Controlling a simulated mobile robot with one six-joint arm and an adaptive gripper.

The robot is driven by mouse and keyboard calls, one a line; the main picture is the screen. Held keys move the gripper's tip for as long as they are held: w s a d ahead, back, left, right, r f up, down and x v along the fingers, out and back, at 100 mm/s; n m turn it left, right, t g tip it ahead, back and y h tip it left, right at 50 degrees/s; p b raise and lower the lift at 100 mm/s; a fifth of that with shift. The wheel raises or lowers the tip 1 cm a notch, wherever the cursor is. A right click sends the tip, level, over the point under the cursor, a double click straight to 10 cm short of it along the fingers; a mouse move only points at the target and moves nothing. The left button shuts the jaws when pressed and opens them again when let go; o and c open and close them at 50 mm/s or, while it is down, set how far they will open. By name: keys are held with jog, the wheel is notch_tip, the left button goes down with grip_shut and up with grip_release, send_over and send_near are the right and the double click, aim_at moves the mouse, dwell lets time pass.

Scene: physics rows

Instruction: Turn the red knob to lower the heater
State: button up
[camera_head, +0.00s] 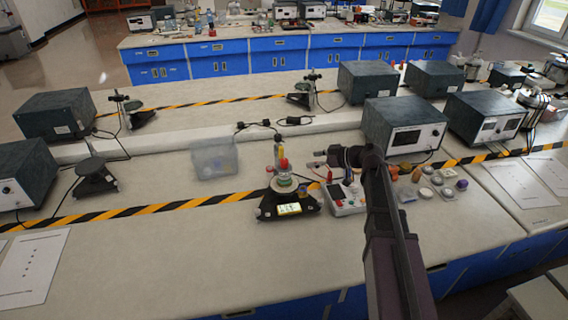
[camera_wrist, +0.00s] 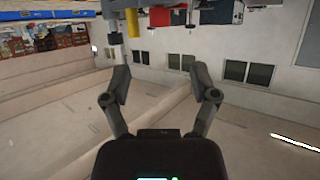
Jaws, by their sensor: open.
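A small red part (camera_head: 283,163), which looks like the red knob, sits on an upright assembly with a yellow part above it. A red piece (camera_wrist: 160,17) and a yellow piece (camera_wrist: 132,22) show at that view's top edge. I cannot tell a separate heater.
A white device (camera_head: 345,199) with a red button and leads stands right of the black base. Small jars and lids (camera_head: 437,180) lie farther right. A clear plastic box (camera_head: 214,158) is left behind. Grey power units (camera_head: 404,125) stand behind.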

aim_at(287, 161)
jog(key=b+x, duration=0.4)
jog(key=x, duration=0.7)
jog(key=shift+w+a+f, duration=0.15)
jog(key=shift+a, duration=0.15)
grip_shut()
